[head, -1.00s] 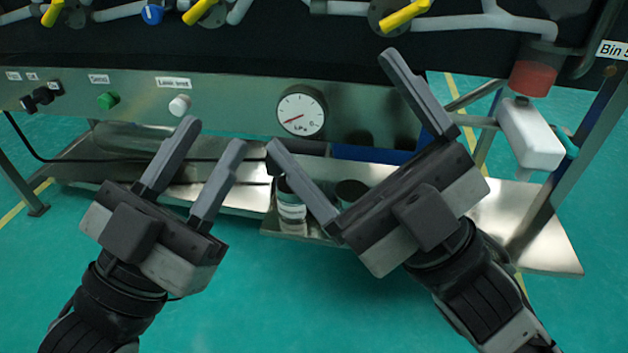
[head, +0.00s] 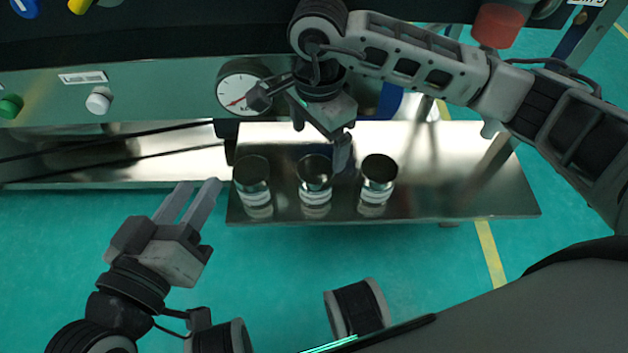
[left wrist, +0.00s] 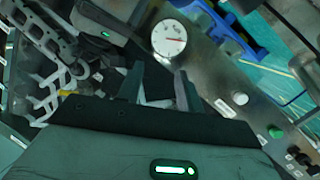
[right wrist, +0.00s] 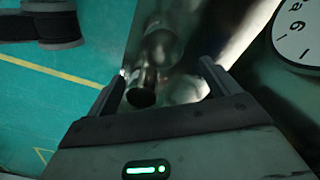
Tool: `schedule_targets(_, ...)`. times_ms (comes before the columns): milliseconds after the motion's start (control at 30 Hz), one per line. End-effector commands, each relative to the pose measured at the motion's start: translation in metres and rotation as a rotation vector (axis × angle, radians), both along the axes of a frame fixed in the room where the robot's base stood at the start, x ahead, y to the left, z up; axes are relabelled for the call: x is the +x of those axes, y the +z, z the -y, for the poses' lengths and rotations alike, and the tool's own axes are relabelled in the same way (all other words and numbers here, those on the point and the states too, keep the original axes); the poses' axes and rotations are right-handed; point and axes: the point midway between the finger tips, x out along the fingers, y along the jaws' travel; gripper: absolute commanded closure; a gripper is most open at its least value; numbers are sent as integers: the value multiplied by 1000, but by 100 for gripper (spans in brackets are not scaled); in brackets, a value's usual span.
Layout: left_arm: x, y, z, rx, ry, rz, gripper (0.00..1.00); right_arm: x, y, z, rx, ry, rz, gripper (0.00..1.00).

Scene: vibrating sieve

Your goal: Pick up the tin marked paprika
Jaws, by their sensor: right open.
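Three dark-topped tins with pale labels stand upright in a row on the steel shelf (head: 450,200): a left tin (head: 257,211), a middle tin (head: 315,211) and a right tin (head: 374,210). The labels are too small to read, so I cannot tell which is paprika. My right gripper (head: 297,132) is open and empty, above and behind the middle tin, pointing down. In the right wrist view (right wrist: 162,68) dim tins (right wrist: 142,93) show between and beyond its fingers. My left gripper (head: 197,188) is partly open and empty, left of the shelf.
A steel panel with a round gauge (head: 243,88), a white knob (head: 99,100) and a green knob (head: 10,106) stands behind the shelf. A red fitting (head: 500,25) hangs at upper right. The right part of the shelf is clear.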

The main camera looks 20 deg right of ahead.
Motion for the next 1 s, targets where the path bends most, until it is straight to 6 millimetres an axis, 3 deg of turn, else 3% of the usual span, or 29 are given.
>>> schedule_targets(100,0,-1,2,-46,-5,11,64,-2,-33,-1,3,0,-6,12)
schedule_targets(300,3,7,3,-101,-12,51,64,-1,-71,-2,6,0,-5,12)
schedule_targets(633,15,26,-1,-54,3,221,64,0,-98,-2,7,0,-4,12)
schedule_targets(800,23,50,-5,5,21,442,64,4,-124,-3,8,0,-4,12)
schedule_targets(1000,24,67,-6,35,29,564,64,4,-138,-2,8,-1,-3,12)
